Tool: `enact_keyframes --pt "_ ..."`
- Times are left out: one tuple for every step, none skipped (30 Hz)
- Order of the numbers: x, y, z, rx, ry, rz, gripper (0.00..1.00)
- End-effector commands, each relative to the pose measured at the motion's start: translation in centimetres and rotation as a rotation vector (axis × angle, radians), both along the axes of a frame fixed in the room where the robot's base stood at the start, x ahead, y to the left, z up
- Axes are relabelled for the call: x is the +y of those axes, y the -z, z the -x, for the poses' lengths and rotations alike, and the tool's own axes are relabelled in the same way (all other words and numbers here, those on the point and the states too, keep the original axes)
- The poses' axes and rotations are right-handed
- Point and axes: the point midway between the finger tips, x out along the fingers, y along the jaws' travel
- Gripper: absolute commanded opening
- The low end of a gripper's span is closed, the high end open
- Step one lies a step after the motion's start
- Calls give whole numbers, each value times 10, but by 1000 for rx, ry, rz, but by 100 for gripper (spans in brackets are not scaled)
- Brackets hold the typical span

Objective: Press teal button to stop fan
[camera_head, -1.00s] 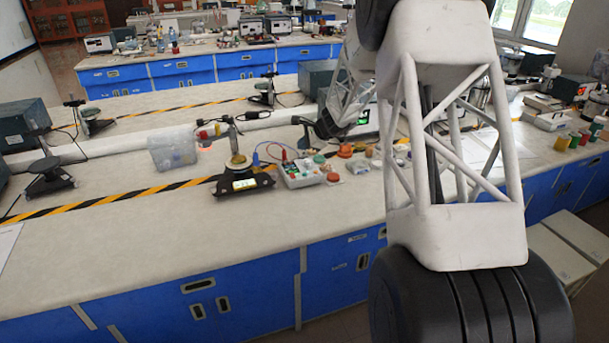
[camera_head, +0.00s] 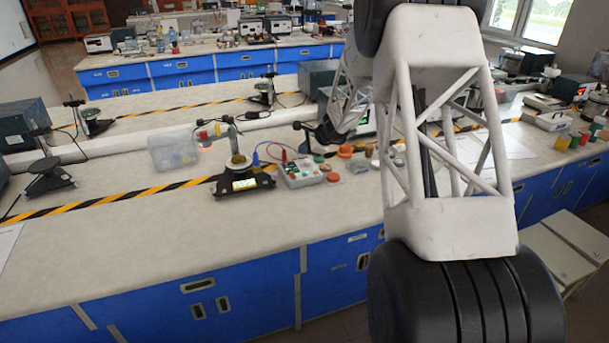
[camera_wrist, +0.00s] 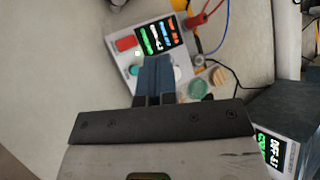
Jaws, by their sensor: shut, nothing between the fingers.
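In the wrist view my gripper (camera_wrist: 157,65) is shut and empty, its blue-grey fingers over a light control box (camera_wrist: 150,55). I cannot tell whether the fingertips touch the box. A green-teal disc (camera_wrist: 198,90) lies to the right of the fingers. In the head view the control box (camera_head: 299,174) stands on the bench, with my dark wrist just above and behind it. No fan can be clearly made out.
Red and blue wires run close by. A black-based stand (camera_head: 243,185) is left of the box, and a clear bin (camera_head: 173,151) farther left. The front of the bench (camera_head: 170,240) is clear.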

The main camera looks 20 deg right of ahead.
Motion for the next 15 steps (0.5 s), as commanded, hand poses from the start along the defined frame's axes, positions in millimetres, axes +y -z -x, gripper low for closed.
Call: enact_keyframes --pt "0 5 0 1 0 0 0" --pt "0 8 0 1 0 0 0" --pt "0 12 0 2 -1 0 0" --pt "0 15 0 2 -1 0 0" --pt "0 19 0 2 0 0 0" --pt "0 23 0 3 0 -1 0" --pt "0 26 0 2 1 0 0" --pt "0 29 0 2 1 0 0" --pt "0 33 0 2 -1 1 0" --pt "0 36 0 2 0 1 0" --pt "0 39 0 2 1 0 0" --pt "0 43 0 2 1 0 0" --pt "0 46 0 2 1 0 0" --pt "0 49 0 2 1 0 0" --pt "0 53 0 2 0 0 0"
